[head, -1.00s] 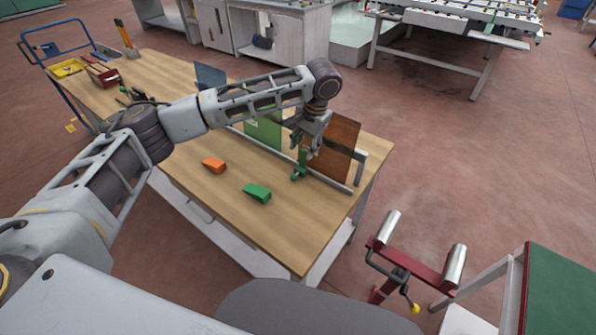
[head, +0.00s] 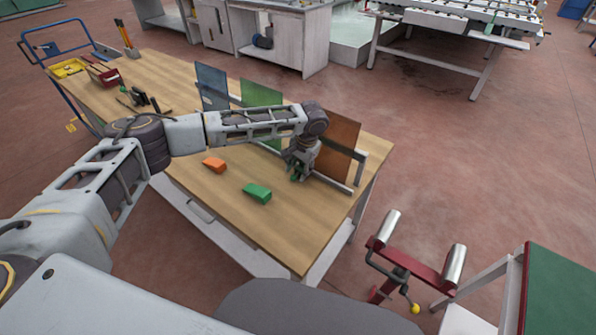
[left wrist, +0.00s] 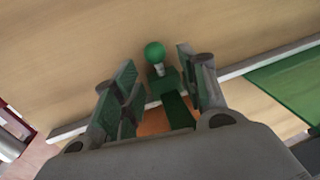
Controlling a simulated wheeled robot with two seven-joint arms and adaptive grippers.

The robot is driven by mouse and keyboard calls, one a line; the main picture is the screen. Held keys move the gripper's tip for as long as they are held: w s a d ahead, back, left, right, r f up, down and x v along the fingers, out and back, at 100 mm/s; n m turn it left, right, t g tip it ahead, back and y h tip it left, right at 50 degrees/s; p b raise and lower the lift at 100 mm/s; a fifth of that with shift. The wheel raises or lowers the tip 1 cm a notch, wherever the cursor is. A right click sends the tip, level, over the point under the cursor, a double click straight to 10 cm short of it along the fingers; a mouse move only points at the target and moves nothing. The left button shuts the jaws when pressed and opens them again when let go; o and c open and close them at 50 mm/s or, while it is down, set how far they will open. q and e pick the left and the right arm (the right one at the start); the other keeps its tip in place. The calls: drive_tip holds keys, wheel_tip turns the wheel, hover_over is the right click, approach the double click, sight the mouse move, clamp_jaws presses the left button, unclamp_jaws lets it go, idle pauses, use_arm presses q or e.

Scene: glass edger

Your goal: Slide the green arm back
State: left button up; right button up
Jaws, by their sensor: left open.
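The green arm shows in the left wrist view as a green ball knob (left wrist: 155,52) with a short stem on a flat green bar (left wrist: 176,108). It lies between the fingers of my left gripper (left wrist: 157,85), which is open with a finger on each side. Whether a finger touches the arm I cannot tell. In the head view my left gripper (head: 298,172) points down at the rack, by the amber glass pane (head: 337,147). There my wrist mostly hides the green arm; only a bit of green shows at the fingertips. My right gripper is not in view.
A green pane (head: 262,94) and a blue-grey pane (head: 211,87) stand in the rack rail (head: 332,184). A green wedge (head: 257,193) and an orange wedge (head: 214,165) lie on the wooden table (head: 235,215). The table's near side is otherwise clear.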

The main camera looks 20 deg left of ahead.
use_arm(q)
drive_tip(key=shift+a+f, duration=0.15)
drive_tip(key=shift+f, duration=0.7)
drive_tip(key=shift+c, duration=0.3)
clamp_jaws()
